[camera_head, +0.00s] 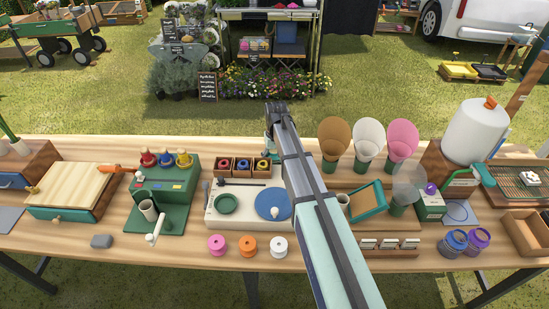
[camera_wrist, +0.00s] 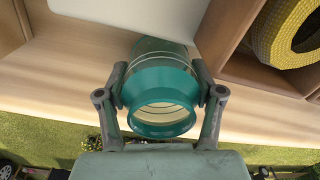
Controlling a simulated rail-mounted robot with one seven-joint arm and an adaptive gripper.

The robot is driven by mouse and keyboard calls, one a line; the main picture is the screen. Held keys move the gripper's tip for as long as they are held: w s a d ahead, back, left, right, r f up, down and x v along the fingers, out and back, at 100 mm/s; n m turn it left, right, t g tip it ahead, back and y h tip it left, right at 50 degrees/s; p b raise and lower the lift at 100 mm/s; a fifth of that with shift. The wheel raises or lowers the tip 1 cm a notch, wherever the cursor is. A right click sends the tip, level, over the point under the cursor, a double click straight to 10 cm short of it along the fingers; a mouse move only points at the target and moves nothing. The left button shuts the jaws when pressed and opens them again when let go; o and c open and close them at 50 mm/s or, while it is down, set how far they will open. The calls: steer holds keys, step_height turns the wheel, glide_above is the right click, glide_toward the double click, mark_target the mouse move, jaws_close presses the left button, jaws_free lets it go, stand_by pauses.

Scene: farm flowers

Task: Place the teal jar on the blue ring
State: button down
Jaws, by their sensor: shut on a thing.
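The teal jar (camera_wrist: 163,97) is between the two fingers of my gripper (camera_wrist: 161,97) in the wrist view, which are shut on its sides. Its round open mouth faces the camera. In the head view my gripper (camera_head: 269,150) is at the back edge of the table, just right of the small wooden boxes, and my arm hides most of the jar. A flat round blue disc (camera_head: 268,203) lies on the white board in front of it. I cannot tell whether this disc is the blue ring.
Wooden boxes (camera_head: 243,173) with coloured spools stand left of my gripper; one yellow spool (camera_wrist: 287,40) shows close by in the wrist view. A green plate (camera_head: 227,203) lies beside the disc. Cones (camera_head: 334,140) stand to the right. Three spools (camera_head: 248,246) sit at the front.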

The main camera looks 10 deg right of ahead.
steer(key=shift+f, duration=0.1)
steer(key=shift+c, duration=0.8)
jaws_free()
step_height(320, 180, up, 11)
steer(key=b, duration=0.2)
steer(key=shift+r, duration=0.2)
steer(key=shift+d+r+b, duration=0.15)
steer(key=shift+r+b, duration=0.15)
steer(key=shift+r, duration=0.15)
steer(key=c, duration=0.7)
